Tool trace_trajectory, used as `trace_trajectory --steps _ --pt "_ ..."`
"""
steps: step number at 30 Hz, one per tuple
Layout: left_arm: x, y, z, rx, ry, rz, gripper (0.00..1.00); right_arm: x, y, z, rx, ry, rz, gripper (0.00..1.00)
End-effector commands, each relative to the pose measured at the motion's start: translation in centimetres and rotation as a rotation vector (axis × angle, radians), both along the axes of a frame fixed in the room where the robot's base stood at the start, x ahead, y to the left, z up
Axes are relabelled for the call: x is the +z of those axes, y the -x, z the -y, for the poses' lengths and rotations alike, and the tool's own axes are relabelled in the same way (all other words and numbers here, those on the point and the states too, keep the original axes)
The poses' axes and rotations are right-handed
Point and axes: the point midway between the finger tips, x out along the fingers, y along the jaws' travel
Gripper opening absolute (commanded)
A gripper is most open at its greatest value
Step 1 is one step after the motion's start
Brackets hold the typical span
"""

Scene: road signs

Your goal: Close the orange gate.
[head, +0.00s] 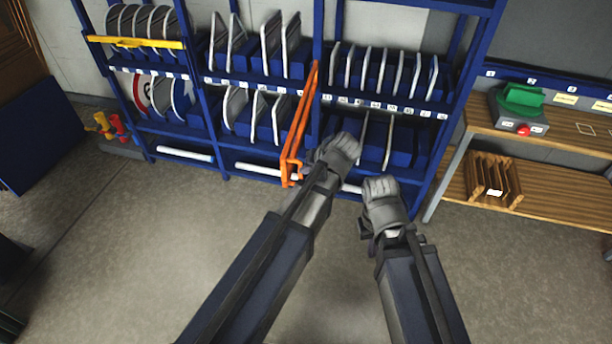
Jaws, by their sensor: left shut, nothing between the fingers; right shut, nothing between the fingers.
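The orange gate (300,125) is a narrow frame at the blue sign rack. It shows nearly edge-on, standing out from the rack by the upright between the middle and right bays. Its lower, nearer end is just left of my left gripper (341,148). My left gripper is shut and empty, in front of the right bay's lower part; I cannot tell whether it touches the gate. My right gripper (380,188) is shut and empty, farther right and clear of the gate, in front of the rack's lower right part.
The blue rack (318,35) holds several signs in slots. A yellow bar (135,42) crosses its upper left bay. A wooden bench (570,125) at right carries a grey box with a green top (520,105) and a red button. The floor (130,260) is open at front left.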

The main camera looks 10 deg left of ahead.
Motion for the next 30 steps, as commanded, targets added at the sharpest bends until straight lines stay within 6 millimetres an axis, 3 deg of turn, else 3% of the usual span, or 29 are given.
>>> trace_trajectory --steps 7,21,30 --pt "-1.2 -0.4 -0.4 0.001 -0.001 0.001 0.00 -1.2 0.0 0.0 0.000 0.000 0.000 0.00" --pt "-6.9 -2.8 -3.9 0.000 -0.001 0.000 0.00 -6.9 0.0 0.0 -0.002 0.000 0.000 0.00" --pt "-8.1 -3.5 -4.8 -0.001 0.000 0.000 0.00 -8.1 0.0 0.0 -0.002 0.000 0.000 0.00"
